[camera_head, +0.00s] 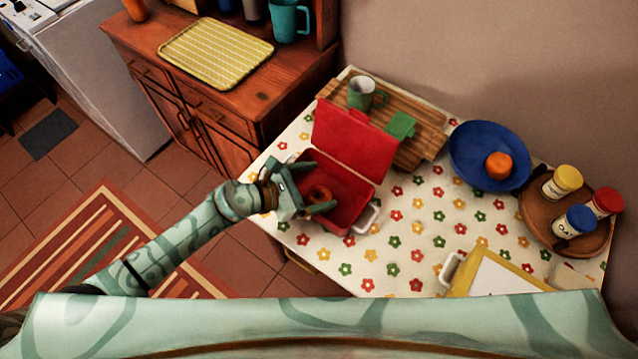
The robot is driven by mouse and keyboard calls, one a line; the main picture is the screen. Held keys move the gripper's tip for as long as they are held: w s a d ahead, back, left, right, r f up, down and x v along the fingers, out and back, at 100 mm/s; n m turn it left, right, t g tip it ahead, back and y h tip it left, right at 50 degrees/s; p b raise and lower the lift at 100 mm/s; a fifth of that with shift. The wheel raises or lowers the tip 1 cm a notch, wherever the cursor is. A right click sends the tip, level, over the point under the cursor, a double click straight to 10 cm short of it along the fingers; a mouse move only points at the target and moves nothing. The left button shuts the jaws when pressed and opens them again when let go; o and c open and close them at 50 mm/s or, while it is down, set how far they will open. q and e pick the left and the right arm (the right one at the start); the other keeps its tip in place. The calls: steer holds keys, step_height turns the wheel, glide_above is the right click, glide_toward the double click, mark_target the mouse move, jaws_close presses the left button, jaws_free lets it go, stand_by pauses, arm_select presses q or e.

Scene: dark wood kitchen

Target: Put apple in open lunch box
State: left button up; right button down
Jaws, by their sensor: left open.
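The red lunch box (345,185) stands open on the flowered tablecloth, its lid (352,138) tilted up at the back. My left gripper (322,187) reaches in over the box's left edge. My right gripper is not in view.
A wooden board (425,125) with a green mug (362,93) lies behind the lid. A blue bowl (470,145) holding an orange fruit (498,166) and a round tray (597,237) with jars stand at right. The cloth's middle is clear.

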arm_select(q)
steer(key=v, duration=1.1)
steer(key=shift+d+f, duration=0.1)
stand_by(1.0)
